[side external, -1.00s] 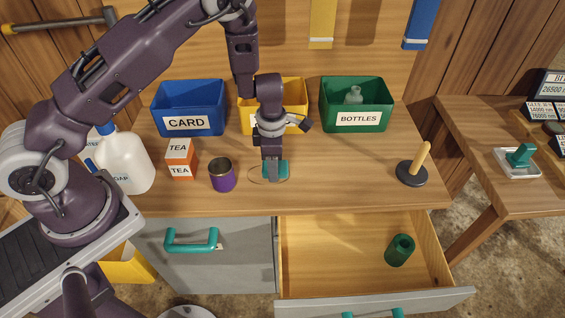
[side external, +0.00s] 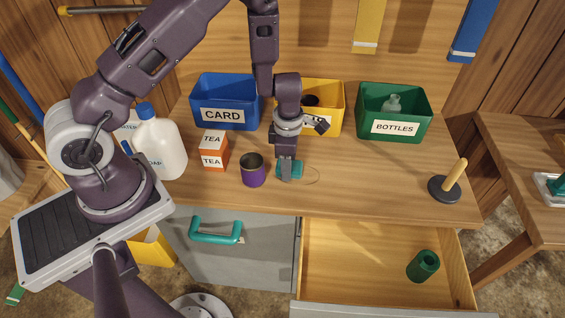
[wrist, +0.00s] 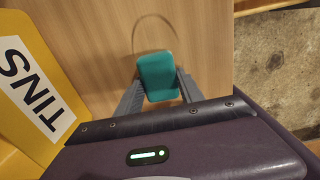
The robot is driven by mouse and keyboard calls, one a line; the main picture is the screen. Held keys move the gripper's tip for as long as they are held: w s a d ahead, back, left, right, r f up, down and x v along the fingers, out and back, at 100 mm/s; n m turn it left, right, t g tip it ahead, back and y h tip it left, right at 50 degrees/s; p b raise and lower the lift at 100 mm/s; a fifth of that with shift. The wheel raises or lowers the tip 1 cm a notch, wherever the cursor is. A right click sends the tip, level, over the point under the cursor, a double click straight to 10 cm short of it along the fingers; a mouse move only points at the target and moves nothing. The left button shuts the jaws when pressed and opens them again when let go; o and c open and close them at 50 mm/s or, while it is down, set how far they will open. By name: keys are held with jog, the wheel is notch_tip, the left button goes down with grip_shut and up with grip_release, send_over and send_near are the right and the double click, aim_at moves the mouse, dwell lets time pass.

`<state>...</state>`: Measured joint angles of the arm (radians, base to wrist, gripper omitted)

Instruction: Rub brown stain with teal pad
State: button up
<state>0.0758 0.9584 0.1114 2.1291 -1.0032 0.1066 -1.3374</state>
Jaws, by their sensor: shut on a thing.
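My gripper (side external: 288,176) is shut on the teal pad (side external: 291,169), at the worktop near its front edge. In the wrist view the pad (wrist: 158,76) sits between the two fingers. The brown stain (side external: 318,176) is a thin ring on the wood. In the side view its outline shows to the right of the pad, and the pad and gripper hide its left part. In the wrist view the stain's arc (wrist: 153,15) curves beyond the pad. The pad appears to be down on the wood, but I cannot clearly see contact.
A purple cup (side external: 252,171) stands just left of the pad, with an orange tea box (side external: 213,152) and white jug (side external: 160,148) beyond. Blue (side external: 223,100), yellow (side external: 334,105) and green (side external: 392,112) bins line the back. A plunger-like tool (side external: 446,187) stands right. An open drawer (side external: 350,265) lies below.

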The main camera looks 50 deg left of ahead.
aim_at(319, 175)
jog(key=shift+w+d, duration=2.95)
jog(key=shift+d, duration=0.05)
jog(key=shift+s+a, duration=3.8)
jog(key=shift+a, duration=0.05)
jog(key=shift+w+d, duration=3.75)
jog(key=shift+d+r, duration=0.1)
jog(key=shift+r, duration=0.1)
notch_tip(319, 175, up, 8)
jog(key=shift+f, duration=0.2)
